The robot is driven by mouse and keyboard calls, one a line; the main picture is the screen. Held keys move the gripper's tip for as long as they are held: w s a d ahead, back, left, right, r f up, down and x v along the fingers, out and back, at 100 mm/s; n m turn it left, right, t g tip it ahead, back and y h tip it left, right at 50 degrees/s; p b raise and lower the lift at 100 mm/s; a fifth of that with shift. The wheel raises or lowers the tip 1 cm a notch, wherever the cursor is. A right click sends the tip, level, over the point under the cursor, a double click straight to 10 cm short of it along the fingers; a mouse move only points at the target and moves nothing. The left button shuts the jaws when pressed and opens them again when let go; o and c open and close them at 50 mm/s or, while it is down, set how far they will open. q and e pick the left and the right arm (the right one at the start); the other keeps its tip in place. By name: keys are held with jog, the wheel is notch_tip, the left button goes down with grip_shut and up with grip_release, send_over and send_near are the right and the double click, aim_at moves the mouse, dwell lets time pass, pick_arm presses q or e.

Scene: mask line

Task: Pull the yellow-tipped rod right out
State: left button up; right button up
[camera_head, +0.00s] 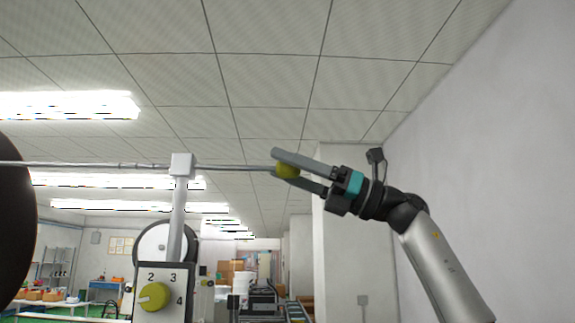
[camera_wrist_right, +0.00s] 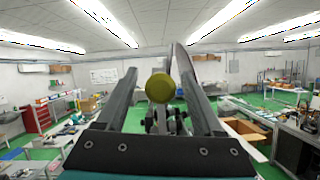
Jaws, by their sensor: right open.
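The rod (camera_head: 232,169) is a thin grey bar lying level across the head view, through a block (camera_head: 182,166) on top of a grey post. Its yellow tip (camera_head: 287,171) is at its right end. My right gripper (camera_head: 282,169) comes from the right with its fingers on either side of the tip. In the right wrist view the yellow tip (camera_wrist_right: 160,87) sits between the two open fingers, with a gap visible on each side. The tip hides most of the rod there. My left gripper is not in view.
Below the post is a grey box with a yellow dial (camera_head: 154,296) numbered 2, 3, 4. A dark round shape (camera_head: 14,220) fills the left edge. A white pillar (camera_head: 345,215) and wall stand behind my right arm. The space around the rod's right end looks clear.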

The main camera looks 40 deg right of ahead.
grip_shut()
dwell(0.5)
dwell(0.8)
